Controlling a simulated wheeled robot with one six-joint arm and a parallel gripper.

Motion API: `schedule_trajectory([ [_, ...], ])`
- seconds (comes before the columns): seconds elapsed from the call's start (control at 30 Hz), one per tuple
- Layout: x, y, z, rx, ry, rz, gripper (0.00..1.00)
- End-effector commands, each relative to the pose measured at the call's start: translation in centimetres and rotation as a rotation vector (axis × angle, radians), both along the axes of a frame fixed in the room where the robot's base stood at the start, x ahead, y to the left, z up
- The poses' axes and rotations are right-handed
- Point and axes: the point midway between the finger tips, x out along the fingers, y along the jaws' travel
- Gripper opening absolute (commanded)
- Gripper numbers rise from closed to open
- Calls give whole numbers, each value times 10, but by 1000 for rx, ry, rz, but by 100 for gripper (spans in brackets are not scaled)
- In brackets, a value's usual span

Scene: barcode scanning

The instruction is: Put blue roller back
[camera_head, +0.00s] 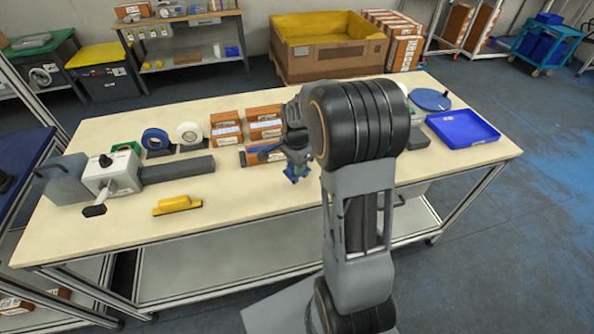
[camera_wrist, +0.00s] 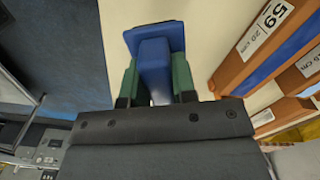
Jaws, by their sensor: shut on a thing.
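My gripper (camera_wrist: 156,84) has green fingers and is shut on the blue roller (camera_wrist: 154,42), whose wide flat end points away from the wrist. In the head view my gripper (camera_head: 297,166) is over the middle of the table (camera_head: 270,195), just in front of the orange boxes, and only small blue parts of the roller show there. The roller appears held above the tabletop, though its height is hard to tell. My arm hides part of the table behind it.
Orange boxes (camera_head: 226,128) stand just behind my gripper. A blue tape roll (camera_head: 156,139), a white tape roll (camera_head: 190,132), a grey machine (camera_head: 110,172) and a yellow tool (camera_head: 176,205) are on the left. A blue tray (camera_head: 462,128) and blue disc (camera_head: 430,99) are right. Front middle is clear.

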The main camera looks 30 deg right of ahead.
Motion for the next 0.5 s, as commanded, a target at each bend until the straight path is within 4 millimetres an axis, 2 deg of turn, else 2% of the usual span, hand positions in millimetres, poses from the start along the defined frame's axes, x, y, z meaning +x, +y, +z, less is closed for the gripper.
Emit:
schedule_trajectory([
  [0.17,5,-3,-9,1,2,-1,0],
  [0.37,4,-3,-35,1,3,-1,0],
  [0.5,5,-3,-37,0,-1,-1,0],
])
